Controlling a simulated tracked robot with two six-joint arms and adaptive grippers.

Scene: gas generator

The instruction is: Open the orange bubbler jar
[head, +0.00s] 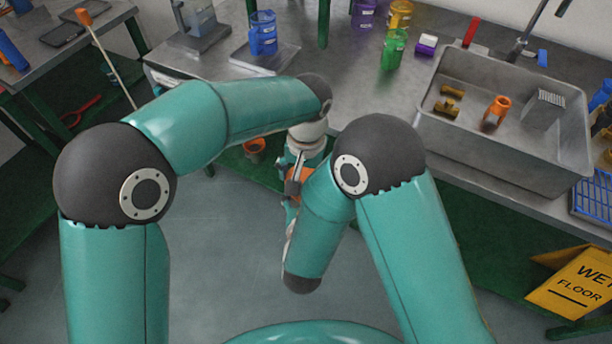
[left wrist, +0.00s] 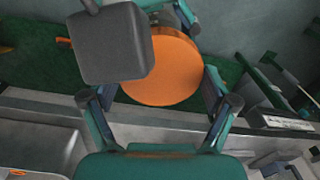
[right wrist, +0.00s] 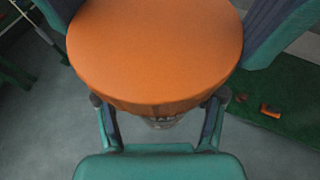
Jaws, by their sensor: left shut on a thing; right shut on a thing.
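The orange bubbler jar is mostly hidden behind my arms in the head view, where a small orange patch (head: 296,180) shows between them. In the left wrist view its round orange top (left wrist: 172,78) sits between the fingers of my left gripper (left wrist: 160,88), which is shut on it. A dark grey block covers part of the top there. In the right wrist view the orange top (right wrist: 155,50) is large and close. My right gripper (right wrist: 162,112) is shut on the jar, just below the top's rim. I cannot tell whether lid and body are apart.
The steel bench (head: 345,100) carries a blue jar (head: 263,34), a green jar (head: 394,48), a purple jar (head: 363,14) and a yellow jar (head: 399,15). A grey sink (head: 570,165) stands at right. A yellow wet-floor sign (head: 580,285) is at lower right. The floor before the bench is open.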

